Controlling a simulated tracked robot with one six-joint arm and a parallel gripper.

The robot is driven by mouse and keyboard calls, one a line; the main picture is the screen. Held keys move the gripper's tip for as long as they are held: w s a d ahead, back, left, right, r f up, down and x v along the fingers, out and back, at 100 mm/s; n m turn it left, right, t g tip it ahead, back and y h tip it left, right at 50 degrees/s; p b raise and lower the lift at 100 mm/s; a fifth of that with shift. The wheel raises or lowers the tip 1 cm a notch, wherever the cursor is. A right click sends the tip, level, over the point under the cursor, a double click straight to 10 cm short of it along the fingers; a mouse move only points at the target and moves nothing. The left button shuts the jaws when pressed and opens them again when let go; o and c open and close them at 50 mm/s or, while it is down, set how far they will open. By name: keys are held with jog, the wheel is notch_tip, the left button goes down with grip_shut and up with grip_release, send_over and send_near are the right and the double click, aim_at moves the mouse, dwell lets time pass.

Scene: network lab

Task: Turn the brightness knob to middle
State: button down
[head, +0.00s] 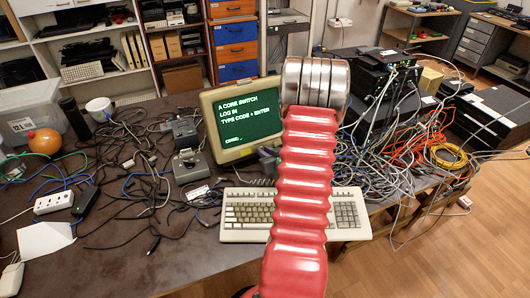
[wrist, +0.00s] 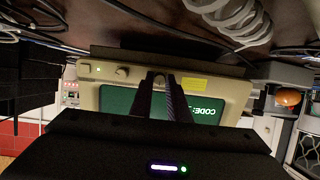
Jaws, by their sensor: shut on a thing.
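The beige monitor (head: 212,112) stands on the desk with green text on its dark screen. In the wrist view the monitor's front frame (wrist: 215,99) appears upside down, with its controls along the upper edge. My gripper (wrist: 160,80) is at that frame, its two dark fingers shut on a small round knob (wrist: 159,77) that is mostly hidden between the fingertips. A second round knob (wrist: 122,72) sits just to the left, clear of the fingers. The knob's pointer and any markings are too small to read. In the head view my red arm hides the monitor's right side.
A beige keyboard (head: 248,212) lies in front of the monitor, partly under my arm. Small grey boxes (head: 190,165) and tangled cables (head: 135,190) fill the desk to the left. Stacked black devices (head: 382,75) with cables stand to the right.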

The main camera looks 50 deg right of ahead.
jog(key=shift+m, duration=0.7)
jog(key=c, duration=1.7)
grip_release()
jog(key=shift+s, duration=0.15)
jog(key=v, duration=1.3)
jog(key=shift+s+r, duration=0.2)
jog(key=shift+s, duration=0.05)
jog(key=shift+w, duration=0.1)
